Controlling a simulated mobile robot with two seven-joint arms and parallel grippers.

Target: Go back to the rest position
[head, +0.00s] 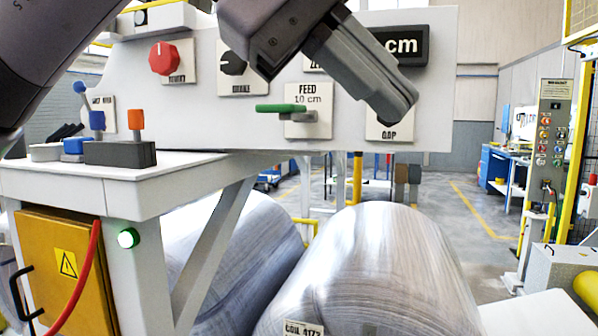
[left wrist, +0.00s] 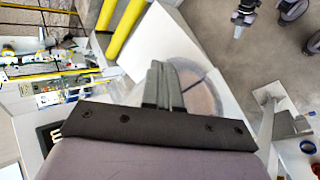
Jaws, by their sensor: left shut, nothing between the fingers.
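My left gripper (head: 396,104) comes in from the top left of the head view and hangs in front of the white control panel (head: 210,125). Its fingers are together with nothing between them. The closed fingers also show in the left wrist view (left wrist: 164,86). In the head view the gripper covers part of the panel's upper right, including part of the display (head: 405,46) that reads "cm". My right gripper is not in the head view.
The panel carries a red knob (head: 164,58), a black knob (head: 233,64) and a green FEED lever (head: 281,108). Joysticks (head: 120,152) stand on the white ledge at left. Large wrapped coils (head: 365,270) lie below. Open floor (head: 470,210) shows at right.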

